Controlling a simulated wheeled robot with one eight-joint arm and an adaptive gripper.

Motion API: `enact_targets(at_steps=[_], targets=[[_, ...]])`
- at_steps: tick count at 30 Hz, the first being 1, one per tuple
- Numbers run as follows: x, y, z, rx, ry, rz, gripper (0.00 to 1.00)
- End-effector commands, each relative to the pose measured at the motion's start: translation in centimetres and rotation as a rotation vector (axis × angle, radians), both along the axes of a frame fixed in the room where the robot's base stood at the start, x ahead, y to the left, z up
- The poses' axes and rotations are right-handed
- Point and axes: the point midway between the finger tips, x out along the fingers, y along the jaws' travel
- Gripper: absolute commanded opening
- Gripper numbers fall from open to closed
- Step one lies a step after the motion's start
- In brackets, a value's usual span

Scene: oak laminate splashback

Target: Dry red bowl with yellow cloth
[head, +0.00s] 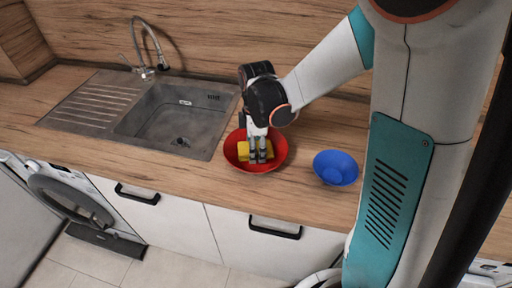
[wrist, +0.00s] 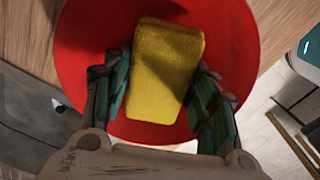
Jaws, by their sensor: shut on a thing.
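A red bowl (head: 271,162) stands upright on the wooden counter, right of the sink; it fills much of the wrist view (wrist: 82,52). A yellow cloth (head: 243,150), shaped like a thick block, is inside the bowl; it shows in the wrist view (wrist: 165,62) between the fingers. My gripper (head: 261,158) points down into the bowl and is shut on the yellow cloth, with one finger on each side (wrist: 160,100). The cloth is low in the bowl; I cannot tell whether it touches the bowl's inner surface.
A blue bowl (head: 336,168) stands on the counter to the right, near the front edge. A grey sink (head: 180,118) with a tap (head: 146,50) lies to the left. White cabinets with black handles (head: 275,229) are below. Bare counter (head: 305,140) lies between the bowls.

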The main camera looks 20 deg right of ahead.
Motion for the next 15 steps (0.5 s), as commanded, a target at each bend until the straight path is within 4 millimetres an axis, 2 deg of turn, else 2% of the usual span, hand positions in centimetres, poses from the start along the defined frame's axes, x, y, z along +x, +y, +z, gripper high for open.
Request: enact_targets(at_steps=[1, 15], targets=[[0.0, 0.0, 0.8, 0.000, 0.000, 0.000, 0.30], [0.4, -0.1, 5.1, 0.000, -0.001, 0.000, 0.30]])
